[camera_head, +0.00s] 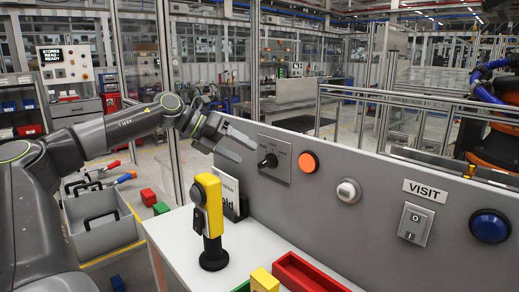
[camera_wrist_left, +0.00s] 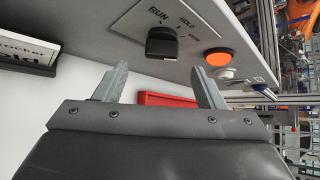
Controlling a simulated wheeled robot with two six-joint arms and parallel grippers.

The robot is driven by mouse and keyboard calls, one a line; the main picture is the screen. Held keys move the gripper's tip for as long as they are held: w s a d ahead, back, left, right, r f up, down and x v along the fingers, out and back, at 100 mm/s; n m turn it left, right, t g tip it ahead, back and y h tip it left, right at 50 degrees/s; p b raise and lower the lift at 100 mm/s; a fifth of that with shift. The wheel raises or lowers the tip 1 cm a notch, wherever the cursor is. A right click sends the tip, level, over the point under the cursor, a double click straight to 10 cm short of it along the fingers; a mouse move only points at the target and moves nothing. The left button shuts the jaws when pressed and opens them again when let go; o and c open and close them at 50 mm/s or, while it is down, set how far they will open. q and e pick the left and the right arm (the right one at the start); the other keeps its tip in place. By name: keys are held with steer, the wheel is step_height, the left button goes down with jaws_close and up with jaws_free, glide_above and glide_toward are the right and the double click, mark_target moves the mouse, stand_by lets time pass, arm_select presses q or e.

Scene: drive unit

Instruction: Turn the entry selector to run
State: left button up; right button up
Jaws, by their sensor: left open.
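The entry selector is a black knob (camera_head: 268,161) on a grey plate (camera_head: 281,174) on the slanted grey panel, left of an orange button. In the left wrist view the knob (camera_wrist_left: 162,42) stands out from its plate (camera_wrist_left: 196,32), which reads RUN and HOLD, with a third label too small to read. The knob's handle looks slanted in the head view; which label it points to I cannot tell. My left gripper (camera_head: 240,147) is open and empty, just left of the knob and apart from it. In the left wrist view its fingertips (camera_wrist_left: 160,80) are spread below the knob.
The panel also carries the orange button (camera_head: 308,162), a white knob (camera_head: 348,191), a rocker switch (camera_head: 416,224) and a blue button (camera_head: 490,227). A yellow device on a black stand (camera_head: 211,213) and a red bin (camera_head: 300,274) stand on the white ledge below.

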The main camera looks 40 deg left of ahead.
mark_target(267, 162)
arm_select(q)
steer(key=p+x, duration=0.4)
steer(key=x, duration=0.2)
stand_by(0.4)
steer(key=shift+d, duration=0.1)
steer(key=shift+c, duration=0.4)
steer(key=c, duration=0.9)
